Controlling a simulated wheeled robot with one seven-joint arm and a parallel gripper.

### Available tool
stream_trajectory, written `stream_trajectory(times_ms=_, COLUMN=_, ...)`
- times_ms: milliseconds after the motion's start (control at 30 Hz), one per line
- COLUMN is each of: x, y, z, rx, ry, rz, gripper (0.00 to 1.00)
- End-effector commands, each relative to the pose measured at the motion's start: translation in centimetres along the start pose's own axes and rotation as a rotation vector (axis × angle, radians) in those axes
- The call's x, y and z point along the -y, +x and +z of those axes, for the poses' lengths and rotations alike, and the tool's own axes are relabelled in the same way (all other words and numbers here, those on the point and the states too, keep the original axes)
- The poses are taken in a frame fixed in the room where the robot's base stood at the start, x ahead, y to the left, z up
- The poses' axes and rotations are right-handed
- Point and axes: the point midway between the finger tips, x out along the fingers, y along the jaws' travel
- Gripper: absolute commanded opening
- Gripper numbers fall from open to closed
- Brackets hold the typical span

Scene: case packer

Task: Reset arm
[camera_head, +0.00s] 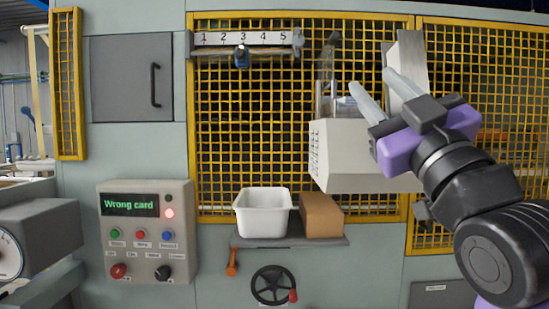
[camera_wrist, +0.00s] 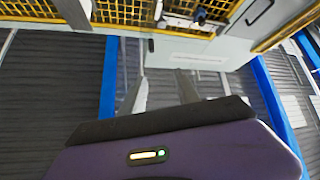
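My gripper (camera_head: 377,95) is raised at the right of the head view, in front of the yellow mesh guard and a pale box-shaped machine part (camera_head: 345,152). Its two pale fingers are spread apart with nothing visible between them. In the wrist view my gripper (camera_wrist: 163,88) also shows its fingers apart and empty, with the floor and the machine's lower front beyond. My arm comes in from the lower right and hides part of the guard.
A control box (camera_head: 148,235) shows "Wrong card" with a red light lit. A white bin (camera_head: 263,213) and a brown box (camera_head: 321,215) sit on a small shelf (camera_head: 290,242). A handwheel (camera_head: 273,285) is below. A numbered scale (camera_head: 243,39) tops the guard.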

Motion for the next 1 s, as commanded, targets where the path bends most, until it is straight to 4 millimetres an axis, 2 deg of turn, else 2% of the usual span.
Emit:
stream_trajectory(times_ms=33, x=0.5, y=-1.5, z=2.0, rx=0.012, ry=0.038, rz=0.011, gripper=0.38)
stream_trajectory(times_ms=200, x=1.9, y=-6.3, z=6.8, rx=0.030, ry=0.145, rz=0.058, gripper=0.38)
stream_trajectory(times_ms=367, x=3.3, y=-11.5, z=10.8, rx=0.061, ry=0.226, rz=0.100, gripper=0.38)
stream_trajectory(times_ms=500, x=4.6, y=-16.4, z=13.7, rx=0.095, ry=0.286, rz=0.132, gripper=0.38)
stream_trajectory(times_ms=800, x=7.5, y=-27.6, z=17.8, rx=0.195, ry=0.375, rz=0.184, gripper=0.38)
stream_trajectory(times_ms=1000, x=9.3, y=-35.2, z=19.1, rx=0.281, ry=0.408, rz=0.201, gripper=0.38)
